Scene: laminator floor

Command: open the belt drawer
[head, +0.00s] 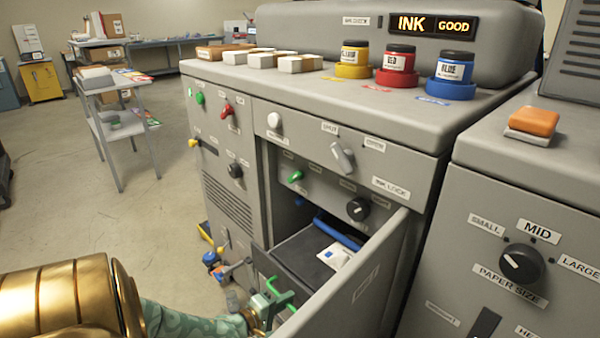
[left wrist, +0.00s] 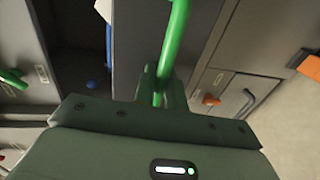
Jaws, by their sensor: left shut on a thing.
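A green bar handle (head: 280,293) shows at the lower middle of the head view, by the front end of a pulled-out grey drawer or tray (head: 290,252). I cannot tell for sure that this is the belt drawer. My left gripper (head: 267,304) is at the handle. In the left wrist view the green handle (left wrist: 172,50) runs between the fingers, and the gripper is shut on it. Inside the tray lie a blue roll (head: 338,233) and a white card (head: 336,256). The handle's mounting is partly hidden. My right gripper is not in view.
A large grey panel (head: 350,285) stands out from the cabinet, right of the handle. Knobs line the cabinet front, including a black one (head: 358,209). Ink pots, one red (head: 397,66), stand on top. Open floor (head: 80,215) lies to the left.

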